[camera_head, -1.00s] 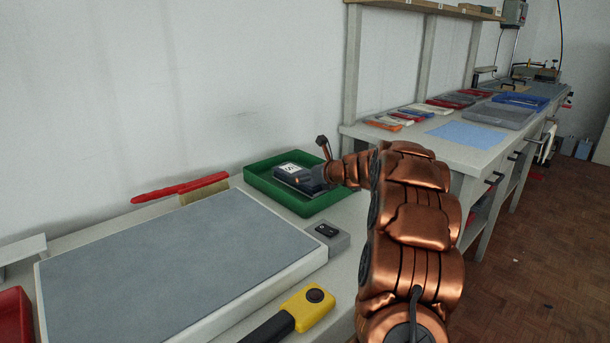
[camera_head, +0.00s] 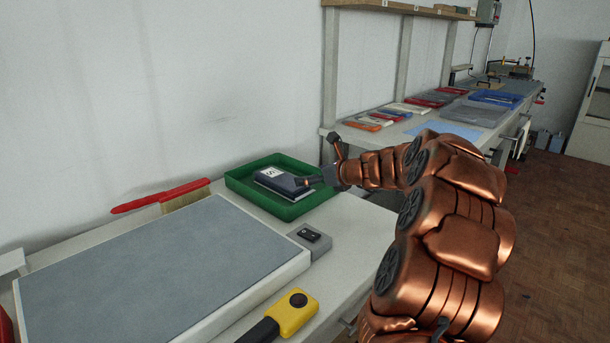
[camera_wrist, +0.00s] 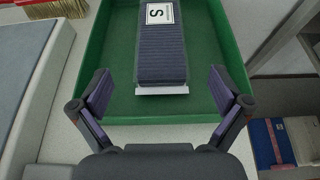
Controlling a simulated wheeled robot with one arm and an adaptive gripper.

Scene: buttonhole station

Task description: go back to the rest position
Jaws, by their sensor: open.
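My gripper (camera_wrist: 162,97) is open in the wrist view, its two fingers spread wide with nothing between them. In the head view my gripper (camera_head: 318,180) is at the near right side of the green tray (camera_head: 311,206), partly in front of it. A dark ribbed block with a white "S" label (camera_head: 270,172) lies in the tray. In the wrist view the block (camera_wrist: 162,52) lies just beyond the fingertips, with a white strip at its near end, apart from the fingers. The tray's rim (camera_wrist: 84,52) shows on both sides of it.
A grey-topped board (camera_head: 150,275) fills the left bench, with a red-handled brush (camera_head: 160,196) behind it. A switch box (camera_head: 310,240) and a yellow-and-black tool (camera_head: 292,313) lie near the front edge. A second bench with several trays (camera_head: 470,112) stands back right. Floor (camera_head: 560,220) is open at right.

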